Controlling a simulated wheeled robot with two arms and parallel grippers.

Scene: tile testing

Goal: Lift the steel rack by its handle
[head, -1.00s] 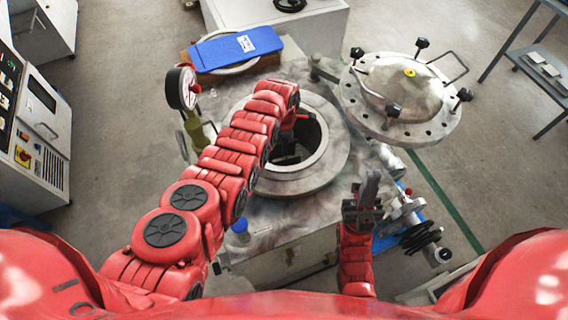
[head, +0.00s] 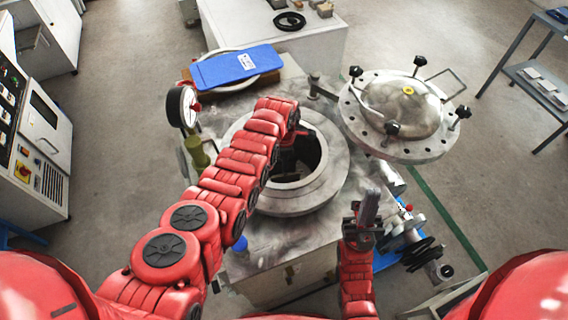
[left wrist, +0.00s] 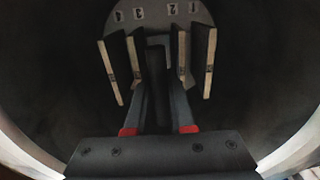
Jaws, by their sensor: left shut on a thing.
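The steel rack (left wrist: 165,14) shows in the left wrist view inside the round dark vessel, a grey plate marked with numbers. Several pale-edged tiles (left wrist: 115,70) stand on both sides of it. My left gripper (left wrist: 160,82) reaches to the rack's middle, between the tiles, and is shut on the handle (left wrist: 158,42), which is dark and partly hidden by the fingers. In the head view my left gripper (head: 288,168) is down in the vessel opening, and the rack is hard to make out there. My right gripper (head: 367,212) is outside the vessel, in front of the bench's right side; its jaw opening is unclear.
The vessel's wide rim (head: 325,190) surrounds my left gripper closely. The round lid (head: 400,110) is swung aside to the right. Valve parts (head: 405,235) sit at the right side.

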